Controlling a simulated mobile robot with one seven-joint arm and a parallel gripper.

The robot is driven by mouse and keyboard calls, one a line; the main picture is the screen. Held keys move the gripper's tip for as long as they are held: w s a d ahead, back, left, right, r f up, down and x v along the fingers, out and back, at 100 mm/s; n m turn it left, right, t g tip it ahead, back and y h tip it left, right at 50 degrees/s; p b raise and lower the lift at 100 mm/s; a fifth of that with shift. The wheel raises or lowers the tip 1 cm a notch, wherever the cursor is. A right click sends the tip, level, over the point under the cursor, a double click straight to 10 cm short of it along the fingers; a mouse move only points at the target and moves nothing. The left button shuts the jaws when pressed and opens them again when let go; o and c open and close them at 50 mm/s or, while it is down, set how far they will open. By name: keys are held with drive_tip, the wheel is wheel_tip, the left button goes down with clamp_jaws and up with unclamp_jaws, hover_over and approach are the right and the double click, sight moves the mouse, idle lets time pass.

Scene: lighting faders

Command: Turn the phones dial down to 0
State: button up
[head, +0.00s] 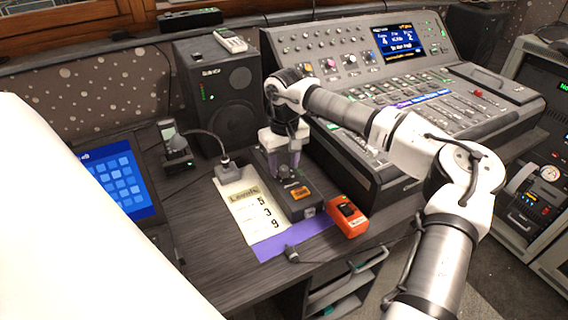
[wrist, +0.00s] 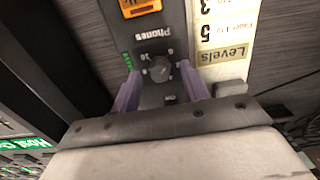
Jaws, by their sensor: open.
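The phones dial (wrist: 158,70) is a round dark knob on a dark box, under the word "Phones", which shows upside down in the wrist view. Numbers surround the knob; its exact setting is too small to read. My gripper (wrist: 160,90) is open, with one purple finger on each side of the dial, apart from it as far as I can see. In the head view my gripper (head: 284,168) points down over the dark phones box (head: 300,203). The dial is hidden there by my gripper.
A paper headed "Levels" (head: 245,206) lies left of the box, on a purple sheet (head: 290,240). An orange device (head: 347,215) sits to the right. The mixing console (head: 440,130) stands close behind on the right, and a speaker (head: 222,95) at the back left.

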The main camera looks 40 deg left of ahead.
sight(284, 168)
wheel_tip(284, 168, up, 13)
drive_tip(key=shift+r+b, duration=0.15)
drive_tip(key=shift+b, duration=0.25)
idle(0.4)
